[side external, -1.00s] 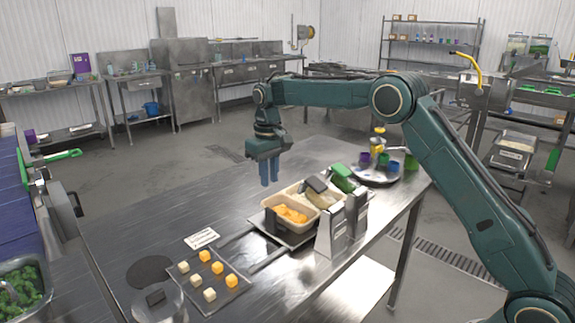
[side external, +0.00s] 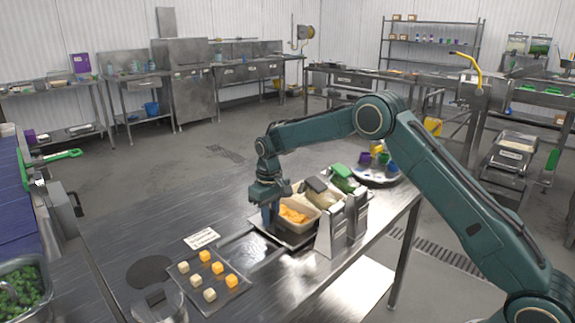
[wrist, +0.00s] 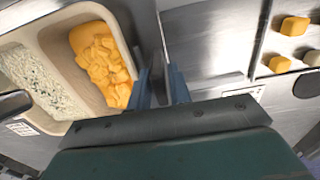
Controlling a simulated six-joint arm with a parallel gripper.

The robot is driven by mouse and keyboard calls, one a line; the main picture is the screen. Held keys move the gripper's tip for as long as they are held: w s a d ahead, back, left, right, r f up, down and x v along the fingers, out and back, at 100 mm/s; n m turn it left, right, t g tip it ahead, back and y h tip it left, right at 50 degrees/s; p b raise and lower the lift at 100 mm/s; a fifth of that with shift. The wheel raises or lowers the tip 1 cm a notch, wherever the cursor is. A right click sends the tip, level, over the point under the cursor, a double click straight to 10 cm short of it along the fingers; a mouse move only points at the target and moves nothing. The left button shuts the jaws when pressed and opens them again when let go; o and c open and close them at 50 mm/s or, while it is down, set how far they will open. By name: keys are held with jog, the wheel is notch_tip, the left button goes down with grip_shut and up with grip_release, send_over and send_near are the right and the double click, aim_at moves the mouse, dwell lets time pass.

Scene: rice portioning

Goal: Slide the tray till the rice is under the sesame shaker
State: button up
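The tray (side external: 262,233) sits on the steel table and carries a beige two-part container (wrist: 72,75). One part holds orange chunks (wrist: 100,65); the other holds white rice with dark specks (wrist: 32,80). I cannot tell which holds sesame. My gripper (wrist: 163,85) is down at the tray's left end, beside the orange chunks, its fingers either side of a grey upright piece. Whether they press on it is not clear.
A dark sheet (side external: 207,276) with several pale and orange cubes lies at the table's front left. A white label card (side external: 202,238) lies behind it. A round tray (side external: 376,177) of coloured cups stands at the back right. Bare table lies left of my gripper.

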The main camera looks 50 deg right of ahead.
jog(key=shift+f, duration=0.35)
grip_shut()
jog(key=a, duration=1.1)
jog(key=shift+a, duration=0.3)
grip_release()
jog(key=shift+a, duration=0.1)
